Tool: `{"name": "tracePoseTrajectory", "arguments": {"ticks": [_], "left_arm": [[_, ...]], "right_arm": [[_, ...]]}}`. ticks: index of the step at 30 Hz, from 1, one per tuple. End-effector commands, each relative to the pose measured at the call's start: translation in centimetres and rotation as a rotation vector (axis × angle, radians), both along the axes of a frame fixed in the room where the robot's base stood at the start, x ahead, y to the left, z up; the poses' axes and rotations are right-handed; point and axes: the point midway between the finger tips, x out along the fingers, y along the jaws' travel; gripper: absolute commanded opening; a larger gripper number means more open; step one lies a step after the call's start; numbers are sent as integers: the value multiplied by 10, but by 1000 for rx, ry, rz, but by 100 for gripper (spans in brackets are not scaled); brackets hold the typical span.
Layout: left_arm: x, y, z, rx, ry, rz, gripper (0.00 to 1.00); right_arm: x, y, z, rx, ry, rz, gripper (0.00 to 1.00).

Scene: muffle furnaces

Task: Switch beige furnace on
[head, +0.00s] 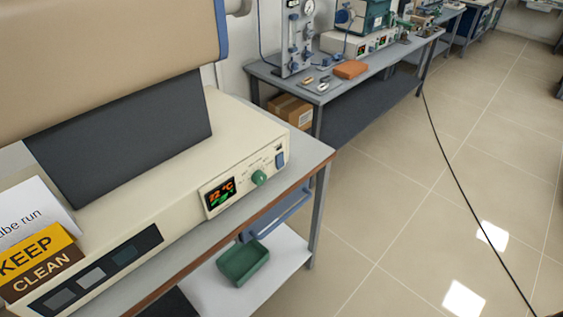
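The beige furnace (130,194) stands on the bench at the left, with a large rounded beige body (110,55) with a blue edge above it. Its front panel has a lit display (220,192) reading about 22 °C in orange with some green. Right of the display are a green knob (259,178) and a blue rocker switch (281,159) at the panel's right end. I cannot tell the rocker's position at this size. Neither of my grippers is in view.
A yellow and brown "KEEP CLEAN" sign (38,262) is at the furnace's left. A green bin (243,264) sits on the lower shelf. A second bench (385,63) carries instruments and an orange block (350,69). The tiled floor at right is open, crossed by a black cable (455,180).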

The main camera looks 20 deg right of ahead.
Motion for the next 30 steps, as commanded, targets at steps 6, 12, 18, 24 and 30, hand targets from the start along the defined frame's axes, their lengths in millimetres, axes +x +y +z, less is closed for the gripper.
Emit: {"name": "tracePoseTrajectory", "arguments": {"ticks": [6,12,18,24,30], "left_arm": [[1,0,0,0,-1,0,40],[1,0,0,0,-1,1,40],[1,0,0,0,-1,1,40],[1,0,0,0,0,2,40],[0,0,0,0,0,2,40]], "right_arm": [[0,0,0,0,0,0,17],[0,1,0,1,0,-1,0],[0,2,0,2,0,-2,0],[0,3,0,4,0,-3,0],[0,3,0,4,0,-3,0]]}}
